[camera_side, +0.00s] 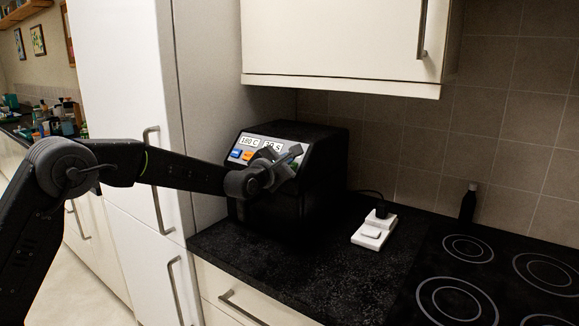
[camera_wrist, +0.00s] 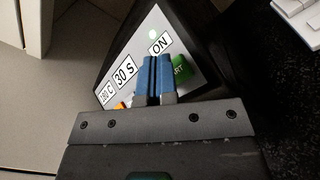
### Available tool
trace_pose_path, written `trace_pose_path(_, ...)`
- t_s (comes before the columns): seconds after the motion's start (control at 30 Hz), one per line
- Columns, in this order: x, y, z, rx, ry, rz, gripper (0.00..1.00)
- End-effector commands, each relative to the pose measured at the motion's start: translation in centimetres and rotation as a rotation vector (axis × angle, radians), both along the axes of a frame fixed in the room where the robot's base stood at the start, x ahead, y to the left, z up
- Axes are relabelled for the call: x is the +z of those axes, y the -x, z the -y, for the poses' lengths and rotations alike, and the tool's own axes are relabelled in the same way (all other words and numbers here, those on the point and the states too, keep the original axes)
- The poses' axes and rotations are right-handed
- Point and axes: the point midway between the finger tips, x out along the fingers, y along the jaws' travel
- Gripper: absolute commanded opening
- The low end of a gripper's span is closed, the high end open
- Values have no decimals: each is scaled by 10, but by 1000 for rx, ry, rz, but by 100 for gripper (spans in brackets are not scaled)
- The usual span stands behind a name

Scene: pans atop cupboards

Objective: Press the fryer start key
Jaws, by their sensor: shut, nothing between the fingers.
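The fryer (camera_side: 315,135) is a black box on the counter with a sloped light panel. In the wrist view the panel (camera_wrist: 139,62) shows displays reading 180 C, 30 S and ON, with a small lit green dot beside ON. The green start key (camera_wrist: 182,68) is partly hidden, with "ART" readable. My gripper (camera_wrist: 159,62) is shut and empty, its blue fingertips over the panel right beside the start key's left side; I cannot tell whether they touch it.
Blue (camera_side: 236,153) and orange (camera_side: 248,156) keys sit on the panel's left. A white socket block (camera_side: 374,231) with a black plug lies right of the fryer. A dark bottle (camera_side: 468,207) and a hob (camera_side: 490,270) are further right. A cupboard (camera_side: 340,45) hangs above.

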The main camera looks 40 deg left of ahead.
Motion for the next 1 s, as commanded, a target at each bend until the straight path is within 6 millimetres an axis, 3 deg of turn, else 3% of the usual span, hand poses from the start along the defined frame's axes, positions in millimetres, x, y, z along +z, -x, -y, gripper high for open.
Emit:
trace_pose_path(0.37, 4, 3, 0, 0, 0, 1, 0)
trace_pose_path(1.0, 44, 42, 0, 0, 0, 3, 0)
